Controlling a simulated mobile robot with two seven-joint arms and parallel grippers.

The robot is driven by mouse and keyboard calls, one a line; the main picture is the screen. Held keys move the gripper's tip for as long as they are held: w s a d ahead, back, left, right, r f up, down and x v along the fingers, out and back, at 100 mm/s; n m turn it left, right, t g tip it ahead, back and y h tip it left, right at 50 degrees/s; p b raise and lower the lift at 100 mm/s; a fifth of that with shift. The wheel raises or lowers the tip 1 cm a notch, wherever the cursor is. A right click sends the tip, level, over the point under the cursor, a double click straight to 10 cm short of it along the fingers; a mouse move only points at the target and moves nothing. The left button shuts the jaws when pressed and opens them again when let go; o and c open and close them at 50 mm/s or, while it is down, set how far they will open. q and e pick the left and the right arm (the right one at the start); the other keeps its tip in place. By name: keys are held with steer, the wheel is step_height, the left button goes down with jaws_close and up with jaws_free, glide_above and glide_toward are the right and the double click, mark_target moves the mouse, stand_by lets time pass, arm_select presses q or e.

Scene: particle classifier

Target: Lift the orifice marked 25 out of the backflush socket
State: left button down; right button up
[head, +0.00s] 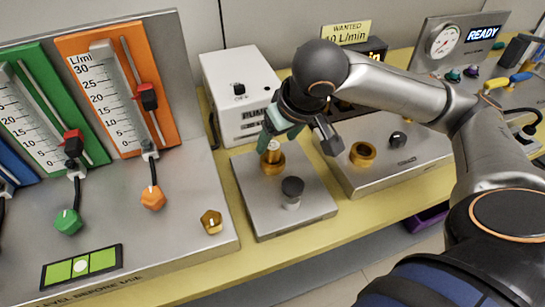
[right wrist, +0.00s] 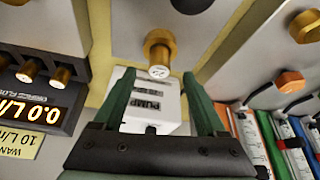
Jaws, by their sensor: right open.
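A brass orifice (head: 273,153) with a pale end stands in the brass backflush socket (head: 272,165) on a grey metal plate. In the right wrist view the orifice (right wrist: 159,69) shows its white marked end, too small to read surely, with the brass socket (right wrist: 158,42) behind it. My right gripper (head: 280,137) is over the orifice. In the right wrist view its two green fingers (right wrist: 158,80) are spread, one to each side of the orifice's end, with visible gaps. The far finger is partly hidden in the head view. My left gripper is not in view.
The white pump box (head: 240,95) is behind. An empty-looking brass socket (head: 363,154) and a black knob (head: 398,139) are to the right. Flowmeter panels (head: 118,90) stand left.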

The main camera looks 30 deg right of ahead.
mark_target(274, 146)
steer(key=b+x, duration=0.1)
steer(key=x, duration=0.4)
steer(key=shift+w+f+b, duration=0.1)
steer(key=shift+f+b, duration=0.05)
steer(key=shift+b, duration=0.25)
jaws_close()
